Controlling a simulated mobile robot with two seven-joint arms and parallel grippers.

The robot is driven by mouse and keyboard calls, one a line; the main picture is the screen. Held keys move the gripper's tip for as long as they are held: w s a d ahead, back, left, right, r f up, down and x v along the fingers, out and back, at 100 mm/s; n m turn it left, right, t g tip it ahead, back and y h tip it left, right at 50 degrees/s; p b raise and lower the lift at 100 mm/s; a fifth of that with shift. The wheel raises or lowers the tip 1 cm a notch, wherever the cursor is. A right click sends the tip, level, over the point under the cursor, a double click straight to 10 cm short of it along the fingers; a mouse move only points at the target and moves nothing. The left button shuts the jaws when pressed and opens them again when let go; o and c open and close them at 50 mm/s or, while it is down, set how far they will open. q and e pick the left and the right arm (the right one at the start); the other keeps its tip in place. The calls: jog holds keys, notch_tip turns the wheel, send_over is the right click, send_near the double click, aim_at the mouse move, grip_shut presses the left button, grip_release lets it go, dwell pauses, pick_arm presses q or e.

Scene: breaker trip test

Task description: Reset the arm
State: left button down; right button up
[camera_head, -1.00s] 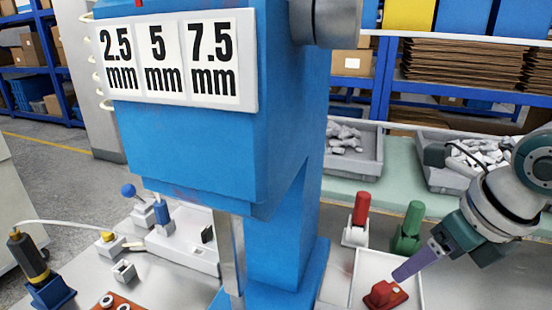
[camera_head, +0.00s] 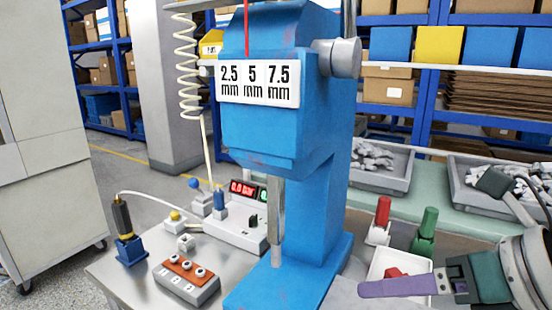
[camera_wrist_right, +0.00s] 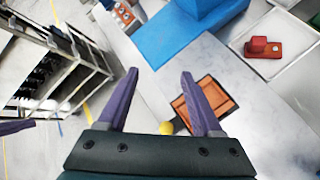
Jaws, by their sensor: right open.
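My right gripper (camera_head: 362,289) comes in from the right in the head view. Its purple fingers stand apart and empty in the right wrist view (camera_wrist_right: 158,76). It is in front of the white tray (camera_head: 376,268), which holds a red block (camera_head: 393,272). The red block also lies in its tray at the upper right of the wrist view (camera_wrist_right: 263,47). The blue press (camera_head: 262,125) stands left of the gripper, apart from it. My left gripper is absent from the head view. A purple piece (camera_wrist_right: 14,127) at the wrist view's left edge looks like its finger.
Red (camera_head: 381,214) and green (camera_head: 428,226) handled tools stand behind the tray. A button box (camera_head: 184,283), a unit with a red display (camera_head: 240,232) and a black-and-yellow tool (camera_head: 125,230) are left of the press. An orange tray (camera_wrist_right: 212,98) shows below the fingers in the wrist view.

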jog(key=a+r+m+t+y, duration=0.2)
jog(key=a+r+t+y, duration=0.1)
jog(key=a+r, duration=0.3)
jog(key=w+d+r+m+t+h, duration=0.1)
jog(key=d+r+m+t+h, duration=0.4)
jog(key=r+m+t, duration=0.65)
jog(key=s+d+f+m+g+h, duration=0.2)
jog(key=d+f+m+g+h, duration=0.3)
jog(key=d+m+h, duration=0.75)
jog(key=s+a+f+m+g+y, duration=0.2)
jog(key=s+f+m+g+y, duration=0.2)
jog(key=s+f+m+g, duration=0.5)
jog(key=s+a+f+m+g+y+p, duration=0.1)
jog(key=s+a+f+g+y, duration=0.15)
jog(key=s, duration=0.35)
jog(key=s+a+f+g+y, duration=0.2)
jog(key=s+a+f, duration=0.15)
jog(key=s, duration=0.25)
notch_tip(320, 180, up, 38)
jog(key=p, duration=3.7)
jog(key=shift+w+f, duration=0.25)
jog(key=shift+w, duration=0.05)
